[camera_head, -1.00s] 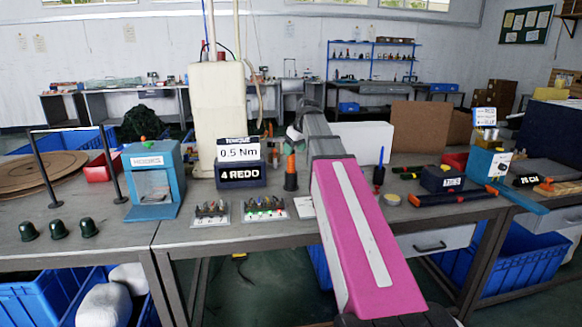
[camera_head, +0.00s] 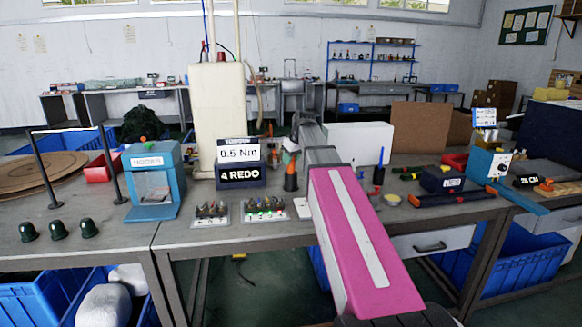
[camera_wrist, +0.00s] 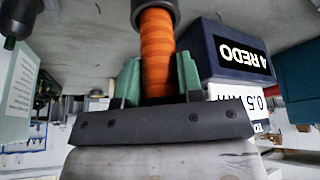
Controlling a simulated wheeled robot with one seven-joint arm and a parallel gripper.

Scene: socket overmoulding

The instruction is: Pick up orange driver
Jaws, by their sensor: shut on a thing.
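The orange driver (camera_wrist: 157,45) stands between the two green fingers of my gripper (camera_wrist: 158,76) in the wrist view, where the scene appears upside down. My gripper is shut on its ribbed orange handle. The lower end of the driver meets a dark round holder (camera_wrist: 154,12). In the head view the dark holder (camera_head: 290,181) stands on the bench, and my gripper (camera_head: 291,150) is just above it, with only a little orange visible. Whether the driver has lifted clear of the holder is unclear.
The dark "4 REDO" box (camera_head: 241,175) with the "0.5 Nm" sign (camera_head: 238,156) is close to the left of the holder. Two trays of small bits (camera_head: 263,209) lie in front. A blue driver (camera_head: 379,170) stands to the right, beyond my arm.

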